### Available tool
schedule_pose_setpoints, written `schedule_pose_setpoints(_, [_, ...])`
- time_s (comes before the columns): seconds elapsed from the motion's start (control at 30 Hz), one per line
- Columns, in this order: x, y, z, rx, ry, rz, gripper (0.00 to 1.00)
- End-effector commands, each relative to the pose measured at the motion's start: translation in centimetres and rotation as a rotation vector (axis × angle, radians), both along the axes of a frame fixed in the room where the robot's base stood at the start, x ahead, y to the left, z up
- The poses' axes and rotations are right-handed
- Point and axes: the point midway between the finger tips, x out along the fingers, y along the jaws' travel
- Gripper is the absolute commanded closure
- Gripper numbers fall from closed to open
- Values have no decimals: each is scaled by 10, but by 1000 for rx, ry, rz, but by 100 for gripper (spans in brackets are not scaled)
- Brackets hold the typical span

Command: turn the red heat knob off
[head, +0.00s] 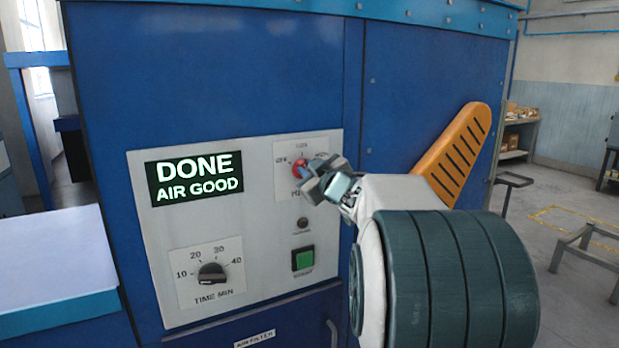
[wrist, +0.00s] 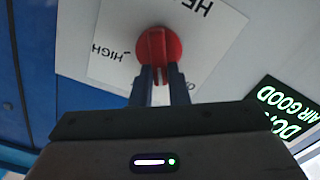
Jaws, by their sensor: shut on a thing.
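The red heat knob (head: 299,168) is on the upper right of the white control panel (head: 254,222), partly hidden by my gripper in the head view. My gripper (head: 308,178) reaches it from the right. In the wrist view the red knob (wrist: 156,52) shows its raised grip bar, with the two fingertips (wrist: 163,72) closed on its lower part. The label plate (wrist: 110,45) reads "HIGH" near one side, upside down. The exact setting the knob points to cannot be told in the head view.
A lit display (head: 195,178) reads "DONE AIR GOOD". Below are a black time dial (head: 212,274), a green button (head: 303,259) and a small dark lamp (head: 303,223). A white-topped surface (head: 55,258) stands at the left.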

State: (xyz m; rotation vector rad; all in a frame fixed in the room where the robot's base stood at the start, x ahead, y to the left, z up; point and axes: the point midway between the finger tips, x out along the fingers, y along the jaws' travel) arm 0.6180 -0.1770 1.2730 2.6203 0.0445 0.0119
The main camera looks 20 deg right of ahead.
Motion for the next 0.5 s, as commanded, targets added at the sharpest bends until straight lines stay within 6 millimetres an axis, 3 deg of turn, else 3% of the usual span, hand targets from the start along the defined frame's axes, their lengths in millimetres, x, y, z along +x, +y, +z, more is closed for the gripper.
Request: schedule_pose_setpoints(0.5, [0, 5, -6, -412, -15, 0, 100])
